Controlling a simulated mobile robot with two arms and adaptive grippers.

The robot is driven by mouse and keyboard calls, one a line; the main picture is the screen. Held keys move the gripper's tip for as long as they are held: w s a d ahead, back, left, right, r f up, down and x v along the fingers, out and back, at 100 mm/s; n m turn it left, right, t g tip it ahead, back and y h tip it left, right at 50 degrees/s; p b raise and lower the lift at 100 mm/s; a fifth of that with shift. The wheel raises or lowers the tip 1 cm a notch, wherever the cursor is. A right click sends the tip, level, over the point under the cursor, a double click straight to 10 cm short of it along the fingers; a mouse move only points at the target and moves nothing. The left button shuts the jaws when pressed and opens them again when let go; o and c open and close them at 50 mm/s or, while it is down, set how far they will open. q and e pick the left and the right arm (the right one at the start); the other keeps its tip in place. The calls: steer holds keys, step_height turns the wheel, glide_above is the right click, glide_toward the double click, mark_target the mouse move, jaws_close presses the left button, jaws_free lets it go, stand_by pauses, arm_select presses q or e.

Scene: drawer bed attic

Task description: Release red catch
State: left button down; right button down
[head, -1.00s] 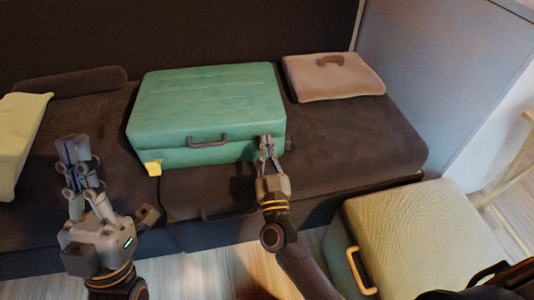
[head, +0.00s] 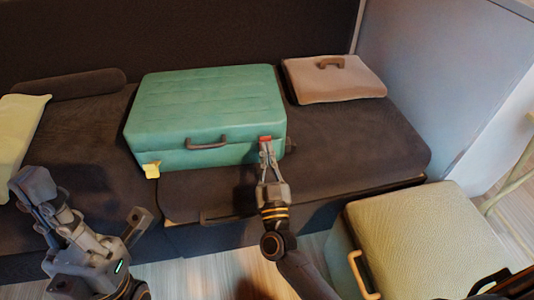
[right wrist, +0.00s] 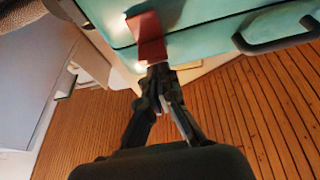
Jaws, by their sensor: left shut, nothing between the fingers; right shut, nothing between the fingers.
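The teal suitcase (head: 205,110) lies flat on the dark sofa bed with its dark handle (head: 207,143) facing me. The red catch (head: 265,138) is on its front, right of the handle. In the right wrist view the red catch (right wrist: 148,35) stands out from the suitcase at my fingertips. My right gripper (head: 266,150) is shut and empty, its tips at the catch's lower end; I cannot tell whether they touch it. A yellow catch (head: 151,170) is at the suitcase's front left. My left gripper (head: 32,185) is shut and empty, away at the lower left.
A pinkish-brown case (head: 334,79) lies on the sofa bed (head: 365,135) to the right. A cream-topped case (head: 425,235) stands at the lower right near my right arm. A pale cushion (head: 18,135) lies at the far left.

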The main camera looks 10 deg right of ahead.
steer(key=shift+s+f+t+b, duration=0.1)
steer(key=shift+f+t+b, duration=0.2)
steer(key=shift+b, duration=0.1)
steer(key=shift+b, duration=0.3)
steer(key=shift+s, duration=0.1)
steer(key=shift+f+t, duration=0.15)
steer(key=shift+t, duration=0.15)
steer(key=shift+s+a+b, duration=0.1)
steer(key=shift+b, duration=0.2)
